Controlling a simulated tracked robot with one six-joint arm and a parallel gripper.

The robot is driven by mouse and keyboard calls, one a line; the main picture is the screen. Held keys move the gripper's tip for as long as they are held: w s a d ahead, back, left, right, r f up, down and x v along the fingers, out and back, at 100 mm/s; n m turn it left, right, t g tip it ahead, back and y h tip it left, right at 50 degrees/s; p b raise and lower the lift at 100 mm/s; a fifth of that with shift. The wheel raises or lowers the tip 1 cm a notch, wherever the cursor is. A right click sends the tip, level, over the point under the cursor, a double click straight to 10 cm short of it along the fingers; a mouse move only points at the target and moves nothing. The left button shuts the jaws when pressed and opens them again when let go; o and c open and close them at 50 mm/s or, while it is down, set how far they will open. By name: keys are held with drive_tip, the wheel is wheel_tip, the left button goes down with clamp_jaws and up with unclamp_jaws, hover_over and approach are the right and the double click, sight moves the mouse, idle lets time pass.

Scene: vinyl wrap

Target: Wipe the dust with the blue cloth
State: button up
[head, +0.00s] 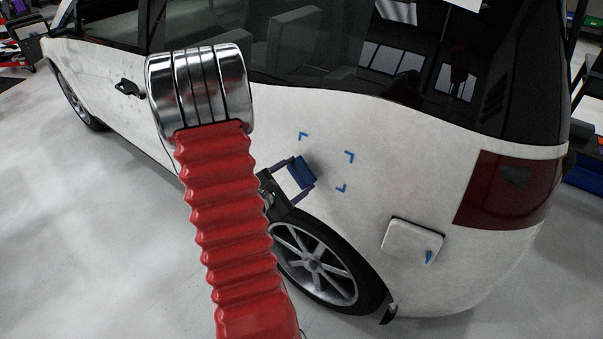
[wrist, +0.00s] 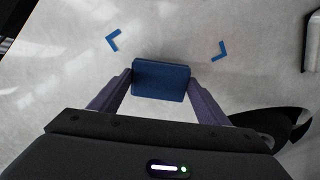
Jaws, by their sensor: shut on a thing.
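My gripper (head: 292,179) is shut on the blue cloth (head: 302,173), a small folded blue block, at the car's rear side panel. In the wrist view the cloth (wrist: 161,81) sits between the two purple-grey fingers of my gripper (wrist: 160,86). The white car panel (head: 390,180) looks dusty, with greyish smudges. Blue corner marks (head: 349,156) frame a patch of the panel, and the cloth is at the patch's lower left. In the wrist view two marks (wrist: 114,40) show beyond the cloth. I cannot tell whether the cloth touches the panel.
The rear wheel (head: 316,264) is just below my gripper. A raised square flap (head: 411,240) with a blue tab is on the panel to the right. The tail light (head: 511,188) is further right. Dark windows (head: 400,50) are above. Shelves with bins stand at the right edge.

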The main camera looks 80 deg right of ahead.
drive_tip(key=shift+v, duration=1.6)
drive_tip(key=shift+v, duration=1.5)
drive_tip(key=w+a+r+n+t, duration=0.1)
drive_tip(key=w+a+n+t, duration=0.25)
drive_tip(key=w+a, duration=0.45)
drive_tip(key=w+a+n+t+y, duration=0.1)
drive_tip(key=w+a+n+t, duration=0.3)
drive_tip(key=w, duration=0.8)
drive_tip(key=w+a+r+n+t, duration=0.15)
drive_tip(key=w+a+t, duration=0.4)
drive_tip(key=w, duration=0.55)
drive_tip(key=w+a+n+t+y, duration=0.3)
drive_tip(key=w+a+n+y, duration=0.1)
drive_tip(key=a, duration=1.1)
drive_tip(key=w+a+r+n+t+y, duration=0.1)
drive_tip(key=w+a+n+t+y, duration=0.3)
drive_tip(key=a, duration=1)
drive_tip(key=w+n, duration=0.1)
drive_tip(key=w, duration=0.2)
drive_tip(key=shift+w+a+r+n+y, duration=0.3)
drive_tip(key=shift+w+a+n+y, duration=0.05)
drive_tip(key=shift+a+n+y, duration=0.05)
